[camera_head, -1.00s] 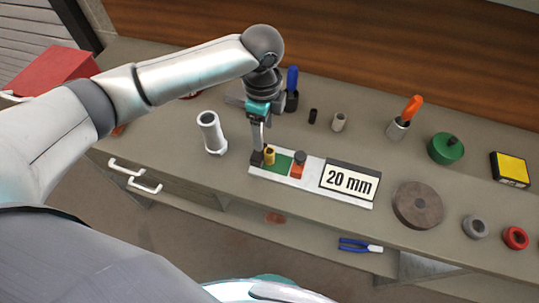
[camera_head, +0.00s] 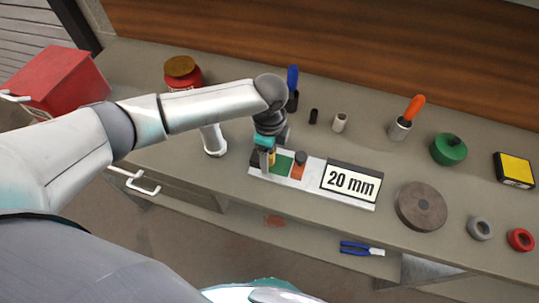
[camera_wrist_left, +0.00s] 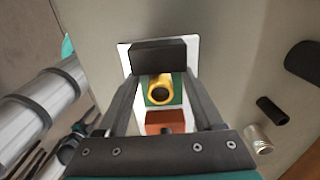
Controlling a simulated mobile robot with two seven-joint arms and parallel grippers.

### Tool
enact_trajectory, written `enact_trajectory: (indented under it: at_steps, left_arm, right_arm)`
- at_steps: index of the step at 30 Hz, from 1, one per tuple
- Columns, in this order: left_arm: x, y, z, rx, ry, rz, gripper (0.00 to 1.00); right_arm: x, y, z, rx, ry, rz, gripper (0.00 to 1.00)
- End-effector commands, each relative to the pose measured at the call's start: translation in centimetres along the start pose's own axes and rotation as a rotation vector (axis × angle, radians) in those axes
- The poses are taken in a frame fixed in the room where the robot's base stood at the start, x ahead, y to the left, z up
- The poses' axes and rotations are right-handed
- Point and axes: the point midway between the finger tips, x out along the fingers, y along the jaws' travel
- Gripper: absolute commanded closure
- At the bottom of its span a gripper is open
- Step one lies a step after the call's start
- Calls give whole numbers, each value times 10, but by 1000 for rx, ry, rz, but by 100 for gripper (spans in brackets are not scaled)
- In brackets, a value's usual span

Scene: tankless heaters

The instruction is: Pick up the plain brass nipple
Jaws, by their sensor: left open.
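The plain brass nipple (camera_wrist_left: 160,90) shows in the left wrist view as a short gold tube with a dark bore, on a green patch of the white tray (camera_wrist_left: 124,52). In the head view, the nipple (camera_head: 272,158) is mostly hidden by my left gripper (camera_head: 268,163). In the left wrist view, the open fingers of my left gripper (camera_wrist_left: 163,84) reach down on either side of the nipple, with gaps visible. Whether they touch it cannot be told. My right gripper is not in view.
A black block (camera_wrist_left: 160,55) and an orange block (camera_wrist_left: 165,121) flank the nipple on the tray. A white pipe piece (camera_head: 214,142) stands left of the gripper. Small fittings stand behind, including a pale sleeve (camera_head: 340,123).

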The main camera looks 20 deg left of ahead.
Motion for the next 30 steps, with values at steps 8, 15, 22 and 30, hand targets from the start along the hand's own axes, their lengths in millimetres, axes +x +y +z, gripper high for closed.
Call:
enact_trajectory:
  at_steps: [8,15,22,30]
  left_arm:
    - [-1,0,0,0,1,0,58]
    - [-1,0,0,0,1,0,85]
    - [-1,0,0,0,0,0,100]
    - [-1,0,0,0,1,-1,100]
  right_arm:
    - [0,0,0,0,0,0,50]
    - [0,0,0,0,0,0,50]
    - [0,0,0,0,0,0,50]
    - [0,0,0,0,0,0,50]
